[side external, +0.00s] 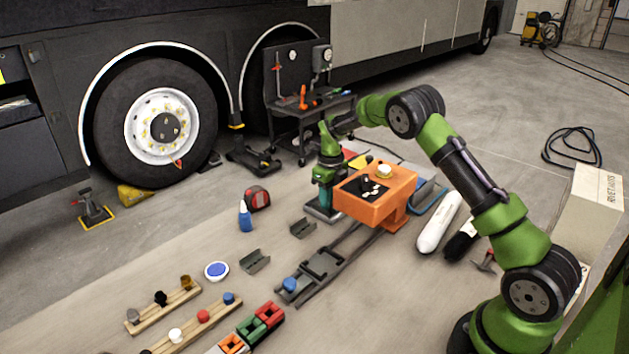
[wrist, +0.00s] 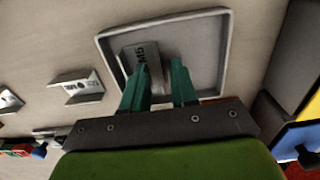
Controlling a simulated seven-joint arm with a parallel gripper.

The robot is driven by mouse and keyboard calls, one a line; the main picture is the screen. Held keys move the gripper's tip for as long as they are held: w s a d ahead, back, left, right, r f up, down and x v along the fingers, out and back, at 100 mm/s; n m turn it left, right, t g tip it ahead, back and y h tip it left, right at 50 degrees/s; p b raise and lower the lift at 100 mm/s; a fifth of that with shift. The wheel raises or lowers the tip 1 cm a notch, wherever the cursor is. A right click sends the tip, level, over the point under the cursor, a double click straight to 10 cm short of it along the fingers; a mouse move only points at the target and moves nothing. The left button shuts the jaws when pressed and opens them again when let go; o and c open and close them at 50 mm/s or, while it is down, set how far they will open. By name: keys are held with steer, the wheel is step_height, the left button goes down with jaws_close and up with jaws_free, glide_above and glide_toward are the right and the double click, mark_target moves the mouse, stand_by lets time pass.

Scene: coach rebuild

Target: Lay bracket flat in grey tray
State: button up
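The grey tray (wrist: 222,50) is a shallow square with a raised rim. In the side view, its edge (side external: 318,214) shows below my gripper (side external: 325,200), and the rest is hidden by the arm and the orange stand. A grey bracket (wrist: 140,58) marked M5 lies inside the tray at its left side. The left finger covers part of the bracket. I cannot tell whether they touch, or whether the bracket lies fully flat.
Two other grey brackets (side external: 303,228) (side external: 255,261) stand on the floor left of the tray. An orange stand (side external: 372,205) with small parts on top is close to its right. A blue bottle (side external: 245,216) and red tape measure (side external: 257,198) are behind left.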

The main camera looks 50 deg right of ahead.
steer(key=shift+r, duration=0.1)
steer(key=s+a+r+n+t, duration=0.1)
steer(key=s+a+r+n, duration=0.1)
steer(key=r, duration=0.5)
steer(key=s+a+r+n, duration=0.1)
steer(key=r+n, duration=0.2)
steer(key=r, duration=0.4)
steer(key=s+a+r+n+t, duration=0.1)
steer(key=s+a+r+n, duration=0.1)
steer(key=r, duration=0.4)
steer(key=s+a+r+n+t+y, duration=0.2)
steer(key=s+a+r+n, duration=0.5)
steer(key=n, duration=0.3)
steer(key=s+a+f+n+t, duration=0.1)
steer(key=s+a+f+n, duration=0.1)
steer(key=s+n, duration=0.5)
steer(key=s+a+f+n+t, duration=0.2)
steer(key=s+a+n, duration=0.3)
steer(key=s+n, duration=0.3)
steer(key=shift+s, duration=0.5)
